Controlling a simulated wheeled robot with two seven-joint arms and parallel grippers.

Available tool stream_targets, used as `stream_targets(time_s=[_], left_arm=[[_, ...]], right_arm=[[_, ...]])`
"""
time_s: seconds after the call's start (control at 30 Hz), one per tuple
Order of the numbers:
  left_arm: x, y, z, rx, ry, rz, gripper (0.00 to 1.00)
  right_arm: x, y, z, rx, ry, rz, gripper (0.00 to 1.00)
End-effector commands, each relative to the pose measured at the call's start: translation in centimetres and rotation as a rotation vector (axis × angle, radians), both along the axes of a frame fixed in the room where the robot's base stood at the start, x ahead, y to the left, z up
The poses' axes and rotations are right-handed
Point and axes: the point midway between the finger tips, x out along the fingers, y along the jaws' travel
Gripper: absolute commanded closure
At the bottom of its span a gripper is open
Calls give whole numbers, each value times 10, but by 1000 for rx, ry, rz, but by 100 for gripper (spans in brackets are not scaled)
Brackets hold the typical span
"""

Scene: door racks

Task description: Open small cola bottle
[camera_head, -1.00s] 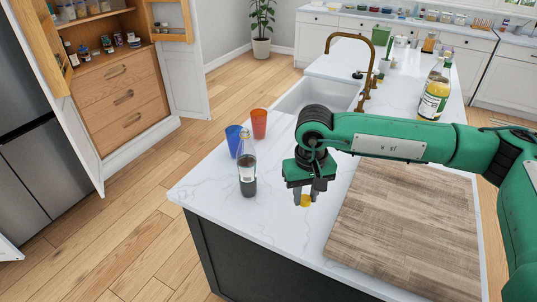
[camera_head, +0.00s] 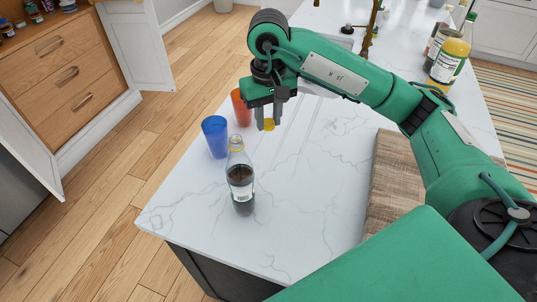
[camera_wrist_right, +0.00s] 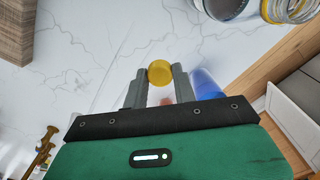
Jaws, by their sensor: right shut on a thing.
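The small cola bottle (camera_head: 240,184) stands upright on the white counter, with dark liquid inside and a white label. Its clear neck shows no large cap; a thin yellowish ring shows near the top. My right gripper (camera_head: 268,122) is shut on a yellow cap (camera_head: 269,125), held in the air behind and right of the bottle, apart from it. The cap also shows between the fingertips in the right wrist view (camera_wrist_right: 160,72). My left gripper is not in view.
A blue cup (camera_head: 215,136) and an orange cup (camera_head: 241,107) stand behind the bottle. A wooden board (camera_head: 392,185) lies to the right. A large yellow-labelled bottle (camera_head: 449,58) stands at the back right. Counter right of the bottle is clear.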

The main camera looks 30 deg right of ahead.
Motion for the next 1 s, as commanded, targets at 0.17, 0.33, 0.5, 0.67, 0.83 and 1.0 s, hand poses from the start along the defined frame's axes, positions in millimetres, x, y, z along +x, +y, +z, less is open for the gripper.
stream_targets(time_s=[0.17, 0.33, 0.5, 0.67, 0.83, 1.0], left_arm=[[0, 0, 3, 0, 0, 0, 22], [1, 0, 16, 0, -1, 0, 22], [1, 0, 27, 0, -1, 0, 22], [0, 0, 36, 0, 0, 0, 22], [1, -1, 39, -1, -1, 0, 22], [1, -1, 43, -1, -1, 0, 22]], right_arm=[[-1, 1, -26, 1, 7, 0, 100], [-2, 1, -62, 1, 8, -1, 100], [-2, 1, -100, 1, 8, -1, 100], [-1, 0, -133, -1, 5, -2, 100], [0, 1, -152, 0, 3, -1, 100], [-1, 1, -163, 1, 3, 0, 100]])
